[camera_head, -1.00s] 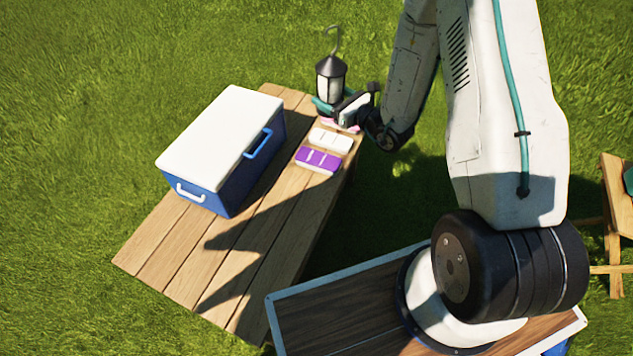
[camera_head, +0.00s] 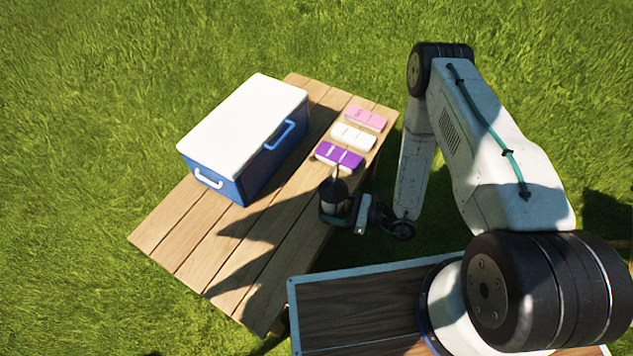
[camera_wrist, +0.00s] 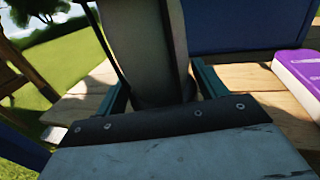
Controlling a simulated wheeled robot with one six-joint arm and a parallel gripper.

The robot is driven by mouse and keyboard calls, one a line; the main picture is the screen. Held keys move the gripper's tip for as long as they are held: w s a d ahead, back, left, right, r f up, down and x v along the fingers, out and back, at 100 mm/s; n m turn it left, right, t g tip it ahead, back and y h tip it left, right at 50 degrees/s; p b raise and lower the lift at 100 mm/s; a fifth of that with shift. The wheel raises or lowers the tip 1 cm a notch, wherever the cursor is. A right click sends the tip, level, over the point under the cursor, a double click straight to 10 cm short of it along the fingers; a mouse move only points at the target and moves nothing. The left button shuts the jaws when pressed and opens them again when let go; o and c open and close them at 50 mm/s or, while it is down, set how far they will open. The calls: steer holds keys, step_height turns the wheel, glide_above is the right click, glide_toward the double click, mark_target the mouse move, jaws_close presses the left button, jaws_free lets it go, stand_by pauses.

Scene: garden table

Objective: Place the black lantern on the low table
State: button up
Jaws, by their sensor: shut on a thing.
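The black lantern (camera_head: 334,191) is upright in my gripper (camera_head: 342,213), near the right edge of the wooden table (camera_head: 185,238) in the head view. My gripper is shut on the lantern, with a finger on each side of its body. In the wrist view the lantern (camera_wrist: 146,50) fills the space between the teal fingers (camera_wrist: 162,88). Its base is hidden by my gripper, so I cannot tell whether it touches the tabletop.
A blue cooler (camera_head: 255,178) with a white lid stands on the table's left side. Purple (camera_head: 339,155), white (camera_head: 353,136) and pink (camera_head: 366,118) boxes lie in a row toward the far right corner. The planks at the near end are bare.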

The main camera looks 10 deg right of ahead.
steer(key=w+a, duration=0.1)
steer(key=w, duration=0.3)
steer(key=w+a+f, duration=0.1)
steer(key=w, duration=0.4)
steer(key=w+a, duration=0.1)
steer(key=w, duration=0.4)
steer(key=shift+w+f, duration=0.45)
steer(key=shift+f, duration=0.65)
steer(key=shift+w+f, duration=0.2)
steer(key=shift+f, duration=0.7)
steer(key=o, duration=1.3)
steer(key=shift+f, duration=0.1)
